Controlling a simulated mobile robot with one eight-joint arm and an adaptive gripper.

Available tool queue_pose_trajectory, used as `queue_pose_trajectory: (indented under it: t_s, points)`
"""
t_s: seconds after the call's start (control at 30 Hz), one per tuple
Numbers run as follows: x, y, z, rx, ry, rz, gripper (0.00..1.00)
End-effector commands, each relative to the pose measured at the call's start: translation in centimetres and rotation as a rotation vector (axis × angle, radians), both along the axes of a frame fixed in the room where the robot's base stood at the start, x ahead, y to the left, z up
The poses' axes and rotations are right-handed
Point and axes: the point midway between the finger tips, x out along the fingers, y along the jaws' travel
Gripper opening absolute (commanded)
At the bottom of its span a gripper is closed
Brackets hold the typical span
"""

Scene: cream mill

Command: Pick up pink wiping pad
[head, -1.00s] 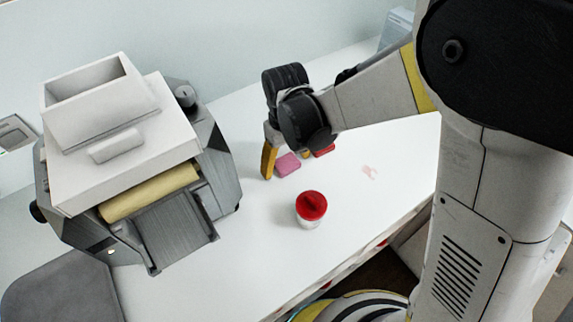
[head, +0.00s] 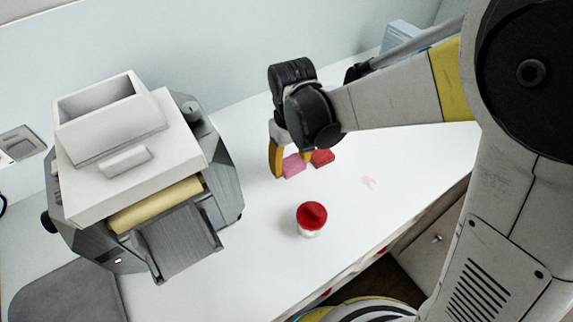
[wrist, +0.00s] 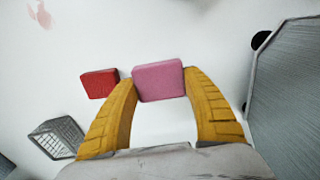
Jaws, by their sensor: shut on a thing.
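The pink wiping pad (wrist: 159,81) is between the two yellow fingers of my gripper (wrist: 160,88) in the wrist view, with a fingertip at each side. In the head view the pink pad (head: 293,165) shows below my gripper (head: 290,160), partly beside the left yellow finger. My gripper is shut on the pad. The head view does not clearly show how far the pad is above the white table.
A red block (head: 322,157) lies just right of the pad. A red-lidded white jar (head: 312,215) stands nearer the front. A grey and white machine (head: 140,170) fills the left. A pinkish smear (head: 369,182) marks the table (head: 400,160). The table's middle right is clear.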

Motion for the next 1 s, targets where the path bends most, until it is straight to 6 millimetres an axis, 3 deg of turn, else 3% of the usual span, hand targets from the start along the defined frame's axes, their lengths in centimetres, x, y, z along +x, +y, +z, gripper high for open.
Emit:
queue_pose_trajectory:
  t_s: [0.2,0.5,1.0]
  points:
    - [-1.4,-4.7,3.1,0.0,0.0,-0.005,0.39]
    - [-2.6,-9.0,5.6,0.0,0.0,-0.004,0.39]
    - [-3.0,-10.2,6.2,0.0,0.0,-0.001,0.39]
